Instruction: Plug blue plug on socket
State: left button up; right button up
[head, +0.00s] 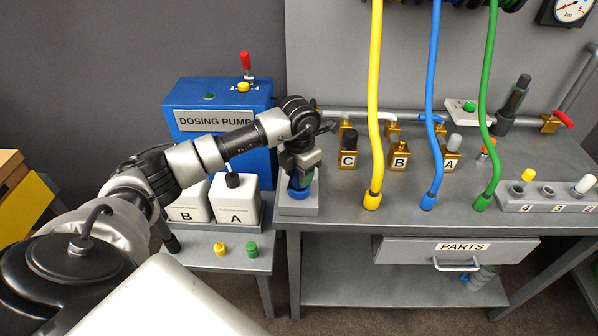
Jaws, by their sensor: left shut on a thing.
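My left gripper (301,172) points down at the left end of the grey bench, shut on a small blue thing (299,192), likely the blue plug. It is right at the top of a grey block (299,207); a bit of green shows beside it. The gripper hides most of it, so I cannot tell how it sits in the block. A blue hose (431,110) hangs over the bench with a blue end (429,202). Brass blocks C (348,161), B (399,160) and A (449,161) stand behind. My right gripper is not in view.
Yellow (374,90) and green (489,90) hoses hang over the bench. A grey numbered rack (547,198) is at right. A blue dosing pump (215,98) and white containers stand at left. Yellow (220,249) and green (252,249) plugs lie on the lower stand.

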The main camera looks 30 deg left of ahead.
pick_arm(q)
jog(key=shift+f+b, duration=0.9)
jog(key=shift+f, duration=0.3)
jog(key=o, duration=1)
jog(key=shift+c, duration=0.2)
jog(key=shift+o, duration=0.4)
jog(key=shift+s, duration=0.1)
jog(key=shift+s+f, duration=0.1)
jog(key=shift+f, duration=0.05)
jog(key=shift+d, duration=0.1)
jog(key=shift+w+d+r+p, duration=0.1)
jog(key=shift+w+r+p, duration=0.1)
jog(key=shift+r+p, duration=1.55)
jog(key=shift+r, duration=1)
jog(key=shift+a, duration=0.2)
jog(key=shift+s+f, duration=0.1)
